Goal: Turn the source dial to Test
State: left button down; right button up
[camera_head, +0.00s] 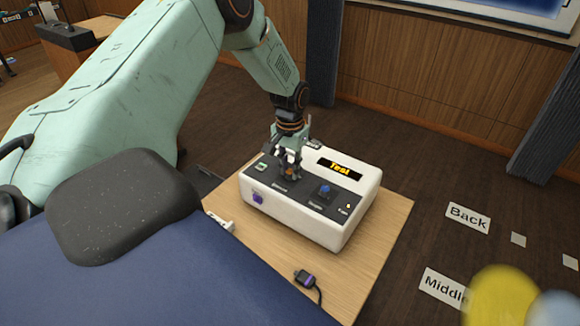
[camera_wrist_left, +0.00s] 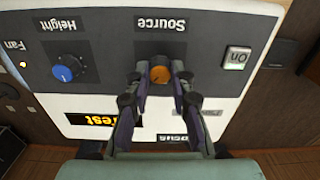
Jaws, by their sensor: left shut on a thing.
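The white control box (camera_head: 310,232) with a dark top panel stands on the wooden table. Its display (camera_head: 340,169) reads "Test" in yellow letters, and this display also shows in the left wrist view (camera_wrist_left: 90,119). The orange source dial (camera_wrist_left: 160,75) sits below the "Source" label in the wrist view. My left gripper (camera_head: 290,172) comes down onto the panel from above, its fingers on both sides of the dial and shut on it. It also shows in the wrist view (camera_wrist_left: 160,82). The dial is mostly hidden by the fingers in the head view. My right gripper is not in view.
A blue height dial (camera_head: 325,188) is on the panel to the right. A lit "On" switch (camera_wrist_left: 237,60) lies on the other side. A small device with a cable (camera_head: 304,279) lies on the table (camera_head: 375,265). Floor labels "Back" (camera_head: 468,217) and "Middle" lie at right.

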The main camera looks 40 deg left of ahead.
aim_at(290, 172)
pick_arm(q)
jog(key=shift+m, duration=0.4)
jog(key=c, duration=1.2)
grip_release()
jog(key=shift+o, duration=0.2)
notch_tip(290, 172, up, 12)
